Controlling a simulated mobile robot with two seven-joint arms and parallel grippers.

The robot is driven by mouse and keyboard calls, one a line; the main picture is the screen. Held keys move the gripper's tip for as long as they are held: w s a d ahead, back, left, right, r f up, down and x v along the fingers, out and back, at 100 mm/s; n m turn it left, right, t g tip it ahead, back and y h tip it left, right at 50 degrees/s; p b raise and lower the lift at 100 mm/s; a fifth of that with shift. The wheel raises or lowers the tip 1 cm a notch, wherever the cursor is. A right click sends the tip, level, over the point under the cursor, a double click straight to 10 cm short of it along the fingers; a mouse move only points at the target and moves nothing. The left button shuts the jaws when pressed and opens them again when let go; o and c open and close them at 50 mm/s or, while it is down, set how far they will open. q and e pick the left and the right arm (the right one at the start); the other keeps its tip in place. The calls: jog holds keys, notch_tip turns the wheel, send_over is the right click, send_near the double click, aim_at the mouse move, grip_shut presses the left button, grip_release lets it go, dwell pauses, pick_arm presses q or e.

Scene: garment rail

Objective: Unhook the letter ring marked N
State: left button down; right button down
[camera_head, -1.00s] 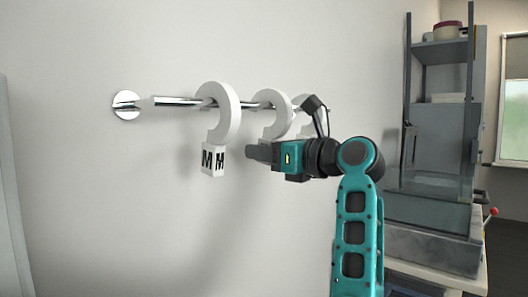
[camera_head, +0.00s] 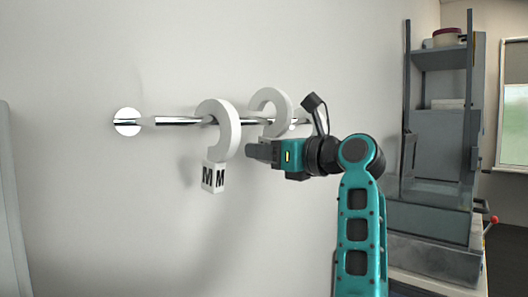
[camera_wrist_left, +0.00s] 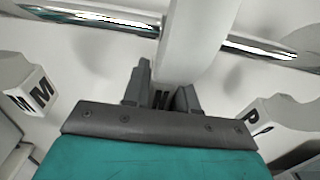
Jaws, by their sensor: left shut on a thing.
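The letter ring N is a white open hook with a lettered block; its hook (camera_head: 270,97) is in the middle of the rail (camera_head: 178,121), higher than ring M. The rail still passes across its opening. In the head view the gripper (camera_head: 257,151) hides that block. The right gripper is out of view.
Ring M (camera_head: 229,130) hangs left of N, and its block shows in the wrist view (camera_wrist_left: 30,95). Ring P (camera_wrist_left: 265,115) is close on the right, mostly hidden by my arm in the head view. A grey shelf unit (camera_head: 440,130) stands far right.

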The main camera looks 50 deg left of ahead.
pick_arm(q)
jog(key=shift+d, duration=0.15)
jog(key=d, duration=0.6)
jog(key=shift+w+d+b, duration=0.35)
jog(key=shift+b, duration=0.05)
dwell(0.3)
dwell(0.5)
jog(key=w+d, duration=0.1)
jog(key=d, duration=1.1)
jog(key=shift+w, duration=0.2)
